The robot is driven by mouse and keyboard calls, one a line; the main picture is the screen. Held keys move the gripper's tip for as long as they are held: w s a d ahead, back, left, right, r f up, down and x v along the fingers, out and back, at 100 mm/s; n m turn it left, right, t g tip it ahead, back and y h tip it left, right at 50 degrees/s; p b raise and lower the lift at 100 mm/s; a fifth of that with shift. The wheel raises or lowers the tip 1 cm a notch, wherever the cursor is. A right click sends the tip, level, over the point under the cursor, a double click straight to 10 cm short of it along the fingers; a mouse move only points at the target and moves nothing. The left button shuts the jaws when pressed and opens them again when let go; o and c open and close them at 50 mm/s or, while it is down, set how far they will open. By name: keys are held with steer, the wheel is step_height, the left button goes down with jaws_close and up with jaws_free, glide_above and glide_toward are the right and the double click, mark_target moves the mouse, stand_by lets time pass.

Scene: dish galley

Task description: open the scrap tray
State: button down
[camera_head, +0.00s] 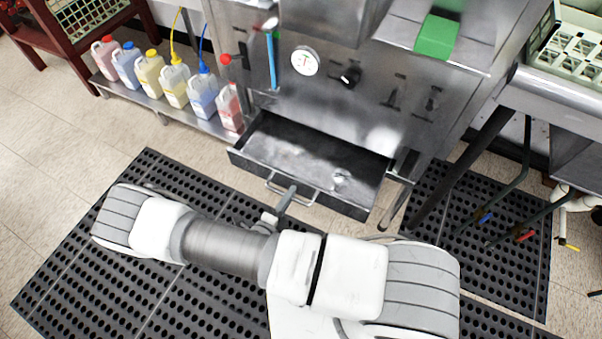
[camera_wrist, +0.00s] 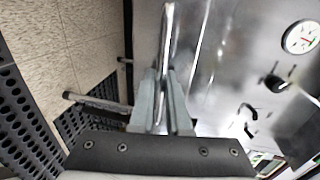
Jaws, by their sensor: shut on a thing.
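The scrap tray (camera_head: 310,158) is a metal drawer low in the front of the steel dish machine. It is pulled out, with its inside showing from above in the head view. A bar handle (camera_head: 292,193) runs along its front face. My gripper (camera_head: 287,200) is at this handle, and my arm lies across the picture in front of the tray. In the wrist view my gripper (camera_wrist: 162,75) has its two grey fingers closed on the handle bar (camera_wrist: 167,35). The exact contact at the fingertips is hard to make out.
Several coloured chemical jugs (camera_head: 150,75) stand on a low shelf at left. A gauge (camera_head: 305,61) and knob (camera_head: 350,75) are on the machine front above the tray. Black perforated mats (camera_head: 165,180) cover the floor. Pipes with coloured valves (camera_head: 524,235) are at right.

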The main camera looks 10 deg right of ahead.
steer(key=f+v, duration=0.1)
steer(key=v, duration=0.6)
steer(key=shift+s+a+f, duration=0.25)
steer(key=c, duration=1.2)
jaws_free()
steer(key=shift+o, duration=0.2)
steer(key=p+v, duration=0.2)
steer(key=v, duration=1.5)
steer(key=shift+s, duration=0.15)
steer(key=shift+a+r, duration=0.1)
